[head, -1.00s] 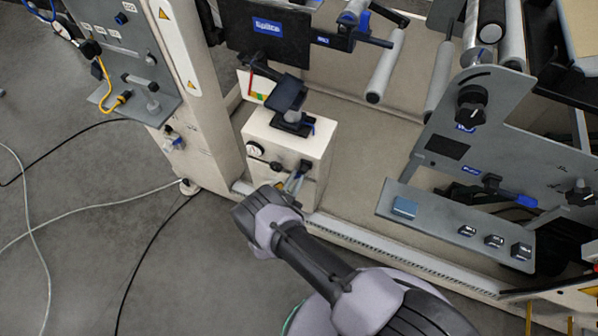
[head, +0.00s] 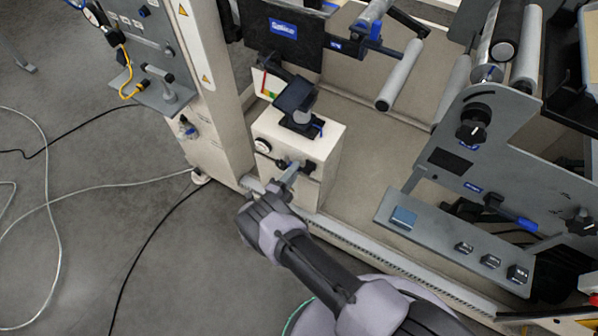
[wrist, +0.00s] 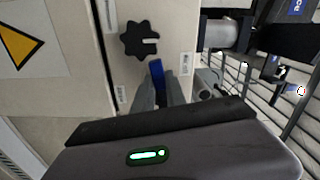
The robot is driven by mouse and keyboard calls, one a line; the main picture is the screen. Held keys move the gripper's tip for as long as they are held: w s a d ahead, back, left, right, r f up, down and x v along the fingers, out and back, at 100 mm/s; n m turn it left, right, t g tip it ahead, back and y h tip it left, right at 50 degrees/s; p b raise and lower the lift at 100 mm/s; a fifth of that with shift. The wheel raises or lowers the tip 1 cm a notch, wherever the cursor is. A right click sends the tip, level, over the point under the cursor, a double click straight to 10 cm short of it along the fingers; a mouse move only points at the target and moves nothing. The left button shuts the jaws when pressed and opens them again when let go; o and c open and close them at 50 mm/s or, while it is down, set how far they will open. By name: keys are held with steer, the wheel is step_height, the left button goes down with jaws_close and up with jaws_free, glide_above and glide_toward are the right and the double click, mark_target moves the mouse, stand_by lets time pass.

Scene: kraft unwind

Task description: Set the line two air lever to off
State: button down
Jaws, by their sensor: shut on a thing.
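A blue lever (wrist: 157,78) stands out from a pale cabinet face in the wrist view, just below a black star-shaped knob (wrist: 140,40). My gripper (wrist: 160,92) is shut on the blue lever, with one grey finger on each side of it. The lever's lower part is hidden between the fingers. In the head view my gripper (head: 291,173) is at the front of a small cream cabinet (head: 326,146); the lever cannot be made out there. The small labels by the knob are too blurred to read.
A grey control shelf (head: 440,232) with several black buttons is to the right. Cables (head: 58,215) lie on the floor at left, where there is open room.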

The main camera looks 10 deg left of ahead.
steer(key=shift+r+m+p, duration=0.35)
steer(key=shift+m+p, duration=0.15)
steer(key=shift+m, duration=0.6)
steer(key=c, duration=1.4)
jaws_free()
steer(key=shift+r, duration=0.1)
steer(key=shift+o, duration=0.2)
steer(key=p+v, duration=0.3)
steer(key=v, duration=1.4)
steer(key=shift+s, duration=0.2)
steer(key=shift+w+a+r, duration=0.1)
steer(key=shift+a, duration=0.05)
